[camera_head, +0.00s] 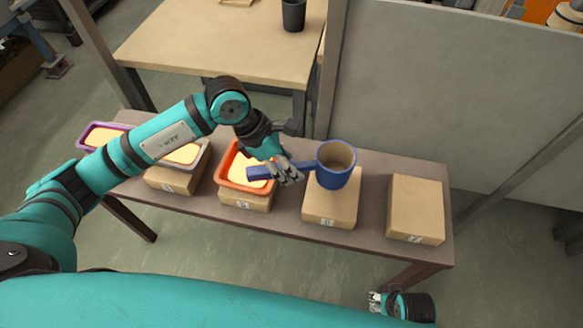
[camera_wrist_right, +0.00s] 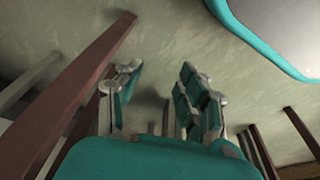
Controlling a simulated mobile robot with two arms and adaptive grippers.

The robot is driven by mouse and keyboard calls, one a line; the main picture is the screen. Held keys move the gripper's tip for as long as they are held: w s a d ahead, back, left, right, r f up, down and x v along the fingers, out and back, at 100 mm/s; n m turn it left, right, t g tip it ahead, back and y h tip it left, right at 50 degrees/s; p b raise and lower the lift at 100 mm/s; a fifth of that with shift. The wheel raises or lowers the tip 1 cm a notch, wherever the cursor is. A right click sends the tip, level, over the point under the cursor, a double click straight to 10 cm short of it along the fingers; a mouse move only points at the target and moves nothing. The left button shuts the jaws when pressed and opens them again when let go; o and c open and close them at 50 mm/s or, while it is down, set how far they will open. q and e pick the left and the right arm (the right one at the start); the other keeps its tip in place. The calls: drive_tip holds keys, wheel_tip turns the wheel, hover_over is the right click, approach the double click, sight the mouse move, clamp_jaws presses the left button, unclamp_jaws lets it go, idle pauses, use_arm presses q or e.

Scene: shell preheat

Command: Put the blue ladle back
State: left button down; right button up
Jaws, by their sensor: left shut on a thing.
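The blue ladle (camera_head: 326,179) has a round cup and a flat handle reaching left. My left gripper (camera_head: 290,176) is shut on its handle. The cup is upright, with its opening facing up, over the back of a cardboard box (camera_head: 318,211); I cannot tell if it touches the box. The handle's left end overlaps an orange tray (camera_head: 223,173) of pale yellow filling in the picture. My right gripper (camera_head: 375,301) is low in front of the table; in the right wrist view it is open and empty (camera_wrist_right: 160,78).
The brown table (camera_head: 376,178) also carries a grey tray (camera_head: 207,155) on a box, a purple tray (camera_head: 81,139) at the left end, and a bare box (camera_head: 415,208) at the right. A grey panel (camera_head: 430,80) and a back table (camera_head: 215,45) stand behind.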

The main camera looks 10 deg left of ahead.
use_arm(q)
drive_tip(key=f, duration=0.1)
drive_tip(key=w+f, duration=0.2)
drive_tip(key=shift+f+b, duration=0.35)
drive_tip(key=shift+f, duration=0.05)
drive_tip(key=c, duration=1.1)
unclamp_jaws()
drive_tip(key=shift+s, duration=0.1)
use_arm(e)
drive_tip(key=r, duration=0.1)
drive_tip(key=w+r, duration=0.1)
drive_tip(key=shift+r, duration=0.4)
use_arm(q)
drive_tip(key=p+v, duration=0.1)
drive_tip(key=v, duration=1.1)
use_arm(e)
drive_tip(key=f, duration=0.2)
drive_tip(key=s+f, duration=0.1)
drive_tip(key=f, duration=0.1)
drive_tip(key=shift+s+f, duration=0.1)
drive_tip(key=shift+f, duration=0.1)
use_arm(q)
drive_tip(key=shift+a, duration=0.1)
